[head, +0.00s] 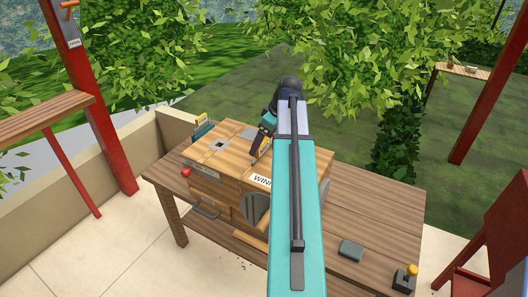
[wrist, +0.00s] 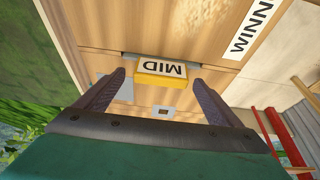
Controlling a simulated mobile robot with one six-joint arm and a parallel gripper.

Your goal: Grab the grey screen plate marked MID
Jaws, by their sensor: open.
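The MID screen plate shows in the wrist view as a yellow tab with a white MID label (wrist: 162,71), upside down in the picture. It sits at a slot in the wooden box's top; a strip of grey shows beside it, and the rest of the plate is hidden. My gripper (wrist: 158,82) is open, with one dark finger on each side of the tab and gaps between. In the head view a small yellow tab (head: 264,146) shows beside my gripper, partly hidden by my arm.
The wooden winnower box (head: 214,163) stands on a slatted table (head: 380,215). A teal holder with a yellow-topped piece (head: 201,122) stands behind its left end. A red knob (head: 186,172) is on its left. A grey block (head: 351,250) and a yellow-knobbed device (head: 406,277) lie right.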

